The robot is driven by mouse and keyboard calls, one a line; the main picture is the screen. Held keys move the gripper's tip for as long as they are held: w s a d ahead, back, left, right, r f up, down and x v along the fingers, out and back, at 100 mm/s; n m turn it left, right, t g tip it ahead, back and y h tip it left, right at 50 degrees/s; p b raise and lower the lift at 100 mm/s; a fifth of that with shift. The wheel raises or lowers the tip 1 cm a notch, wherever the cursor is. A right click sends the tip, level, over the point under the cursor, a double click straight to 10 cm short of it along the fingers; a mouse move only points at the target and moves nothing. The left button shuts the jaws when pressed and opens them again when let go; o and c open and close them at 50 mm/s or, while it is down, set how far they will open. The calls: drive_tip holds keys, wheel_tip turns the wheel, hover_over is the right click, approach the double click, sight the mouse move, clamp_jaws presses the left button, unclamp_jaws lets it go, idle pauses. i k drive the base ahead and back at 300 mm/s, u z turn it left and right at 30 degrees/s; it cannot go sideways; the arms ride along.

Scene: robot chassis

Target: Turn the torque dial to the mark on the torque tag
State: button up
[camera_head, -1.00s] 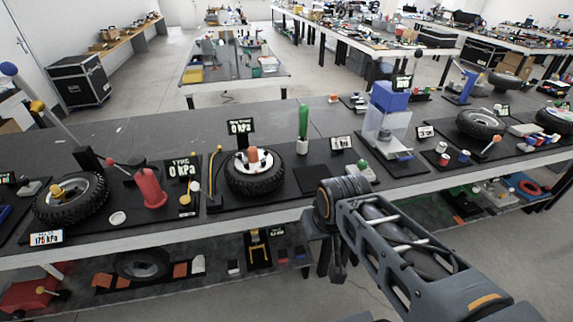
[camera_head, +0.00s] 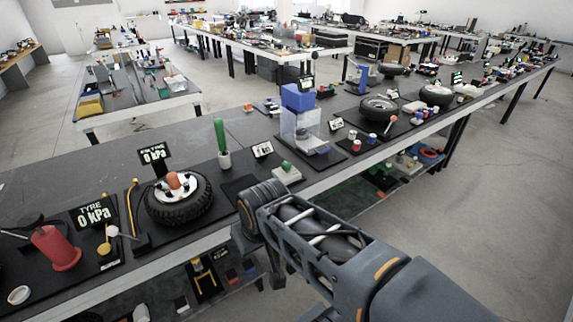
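I cannot pick out the torque dial or the torque tag for certain. A small white tag with dark lettering (camera_head: 262,149) stands at the back of the bench behind a white block with a green top (camera_head: 286,172). Another small white tag (camera_head: 337,123) stands farther right. Their lettering is too small to read surely. My arm reaches in from the lower right, and its dark rounded joint ends at the bench's front edge. My gripper's fingers cannot be made out.
The long dark bench (camera_head: 110,165) holds a tyre (camera_head: 178,205), a red cylinder (camera_head: 56,248), a green-handled tool (camera_head: 220,140), a blue-topped clear box (camera_head: 298,122) and farther wheels (camera_head: 378,108). Lower-shelf items lie beneath. Open floor (camera_head: 500,200) lies to the right.

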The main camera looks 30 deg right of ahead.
sight(286, 166)
drive_tip(key=k, duration=0.55)
drive_tip(key=z, duration=0.9)
drive_tip(key=i, duration=1.35)
drive_tip(key=u, duration=0.7)
